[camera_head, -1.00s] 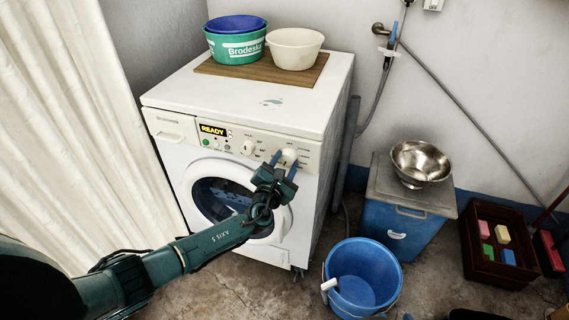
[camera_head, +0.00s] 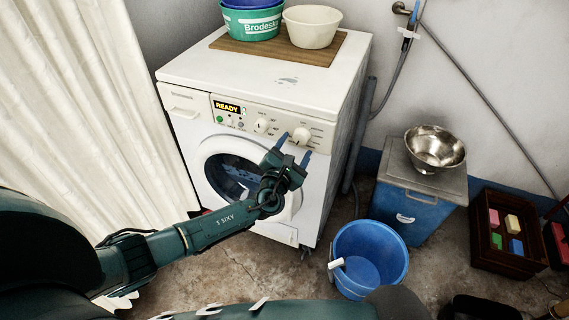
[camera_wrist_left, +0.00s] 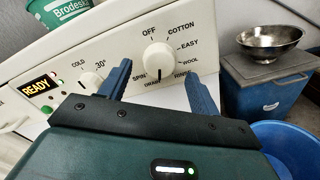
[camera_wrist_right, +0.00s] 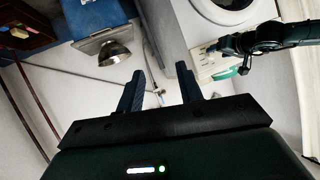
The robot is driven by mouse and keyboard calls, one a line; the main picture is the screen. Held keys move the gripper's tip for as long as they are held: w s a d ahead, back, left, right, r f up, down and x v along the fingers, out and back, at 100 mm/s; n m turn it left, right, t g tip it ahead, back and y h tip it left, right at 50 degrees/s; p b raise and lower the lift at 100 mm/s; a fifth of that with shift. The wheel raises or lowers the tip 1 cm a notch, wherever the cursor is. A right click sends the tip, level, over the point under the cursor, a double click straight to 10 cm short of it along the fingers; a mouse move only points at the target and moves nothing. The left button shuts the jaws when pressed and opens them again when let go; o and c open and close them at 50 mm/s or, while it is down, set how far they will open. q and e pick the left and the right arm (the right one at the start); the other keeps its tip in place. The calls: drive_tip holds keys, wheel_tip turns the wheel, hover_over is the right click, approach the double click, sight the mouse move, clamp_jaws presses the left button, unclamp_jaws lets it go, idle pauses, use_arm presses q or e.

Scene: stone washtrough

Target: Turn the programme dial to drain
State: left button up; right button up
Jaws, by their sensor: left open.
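The programme dial (camera_head: 301,136) is a round white knob on the right of the washing machine's (camera_head: 262,92) front panel. In the left wrist view, the dial (camera_wrist_left: 158,60) is ringed by labels, with OFF above and SPIN, DRAIN and RINSE below.
A second knob (camera_wrist_left: 91,82) sits left of the dial, beside a display reading READY (camera_head: 227,107). A blue bucket (camera_head: 368,255) stands on the floor to the right. A steel bowl (camera_head: 435,147) rests on a blue box (camera_head: 404,212). Basins stand on the machine.

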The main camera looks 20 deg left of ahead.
use_arm(q)
drive_tip(key=s+p, duration=0.1)
drive_tip(key=s, duration=1)
drive_tip(key=shift+a, duration=0.2)
